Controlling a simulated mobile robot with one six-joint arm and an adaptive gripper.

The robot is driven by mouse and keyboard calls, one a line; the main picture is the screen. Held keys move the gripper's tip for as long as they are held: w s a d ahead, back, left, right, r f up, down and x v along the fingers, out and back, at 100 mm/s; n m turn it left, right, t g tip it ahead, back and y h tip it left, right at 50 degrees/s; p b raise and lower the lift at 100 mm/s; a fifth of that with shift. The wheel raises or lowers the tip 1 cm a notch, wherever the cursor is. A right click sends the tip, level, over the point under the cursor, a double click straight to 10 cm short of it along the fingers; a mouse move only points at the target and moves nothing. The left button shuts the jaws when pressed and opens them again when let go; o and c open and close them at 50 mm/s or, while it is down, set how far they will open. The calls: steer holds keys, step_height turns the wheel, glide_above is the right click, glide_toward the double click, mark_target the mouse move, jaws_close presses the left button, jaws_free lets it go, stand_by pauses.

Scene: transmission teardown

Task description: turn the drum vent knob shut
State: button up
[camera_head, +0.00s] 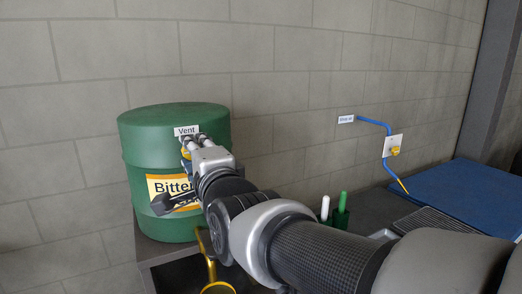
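The green drum (148,125) stands upright on a dark stand by the wall. Its white "Vent" label (186,130) is near the top of the drum's front. A small yellow part (186,153), which looks like the vent knob, shows just below the label, mostly hidden by my gripper. My gripper (193,141) reaches in from the right, with its fingertips at the drum's front just under the label. Whether the fingers touch or close on the knob cannot be made out.
A yellow-orange label reading "Bitter..." (166,187) is partly covered by my arm. A yellow pipe and round rim (217,287) sit below the drum. To the right are white and green bottles, a wall tap with yellow handle (395,150), and a blue mat (470,190).

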steer(key=o, duration=1)
steer(key=shift+o, duration=0.2)
steer(key=v, duration=1.2)
